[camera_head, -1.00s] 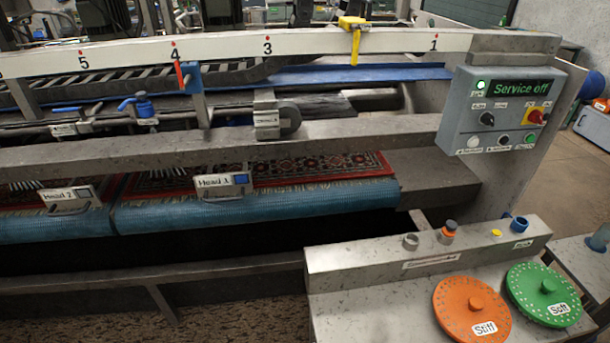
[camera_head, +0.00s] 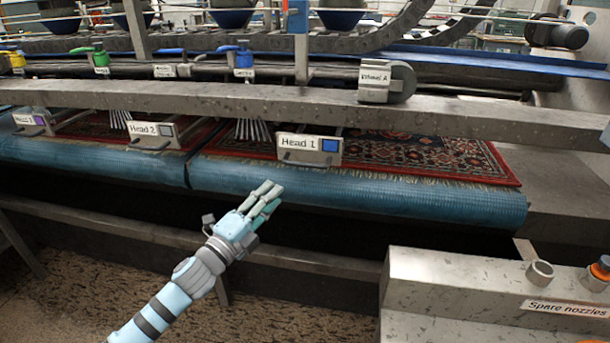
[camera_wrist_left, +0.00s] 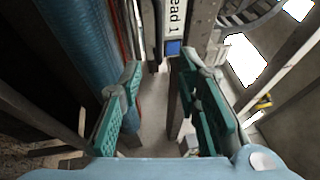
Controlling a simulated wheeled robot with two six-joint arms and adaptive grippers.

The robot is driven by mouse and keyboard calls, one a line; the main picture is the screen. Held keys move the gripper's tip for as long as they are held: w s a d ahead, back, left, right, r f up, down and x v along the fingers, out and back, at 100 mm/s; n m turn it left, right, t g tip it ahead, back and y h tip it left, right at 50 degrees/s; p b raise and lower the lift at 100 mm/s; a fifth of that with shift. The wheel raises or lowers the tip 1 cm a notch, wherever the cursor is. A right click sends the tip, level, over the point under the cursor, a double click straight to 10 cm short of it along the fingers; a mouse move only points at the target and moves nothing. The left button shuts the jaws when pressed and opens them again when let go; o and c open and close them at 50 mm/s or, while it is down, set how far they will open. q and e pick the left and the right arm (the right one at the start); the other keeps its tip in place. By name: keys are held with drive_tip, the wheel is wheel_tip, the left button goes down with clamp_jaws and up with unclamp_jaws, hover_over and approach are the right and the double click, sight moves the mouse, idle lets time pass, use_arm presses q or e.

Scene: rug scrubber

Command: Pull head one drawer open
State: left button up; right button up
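The Head 1 drawer front (camera_head: 309,148) is a pale plate with a blue square and a grey bar handle (camera_head: 301,161) below its label. It sits above the rug and looks closed against the beam, though I cannot be sure. My left gripper (camera_head: 264,198) is in front of the blue roller, below and to the left of the Head 1 handle, apart from it. In the left wrist view the teal finger pads (camera_wrist_left: 160,108) are wide apart with nothing between them. The Head 1 plate (camera_wrist_left: 173,30) shows ahead, turned on its side. My right gripper is in neither view.
The Head 2 plate (camera_head: 153,135) is to the left. The blue roller (camera_head: 370,198) and patterned rug (camera_head: 420,155) lie below the plates. A metal beam (camera_head: 250,103) runs above. A steel box labelled Spare nozzles (camera_head: 470,283) stands at the lower right.

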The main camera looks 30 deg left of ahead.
sight(305, 165)
use_arm(q)
drive_tip(key=p+x, duration=0.3)
drive_tip(key=x, duration=0.3)
drive_tip(key=p+x, duration=0.3)
drive_tip(key=x, duration=0.4)
drive_tip(key=shift+w+d+f, duration=0.1)
drive_tip(key=shift+w+f, duration=0.05)
drive_tip(key=shift+f, duration=0.05)
drive_tip(key=shift+w+r, duration=0.1)
drive_tip(key=shift+w, duration=0.15)
drive_tip(key=shift+d, duration=0.1)
clamp_jaws()
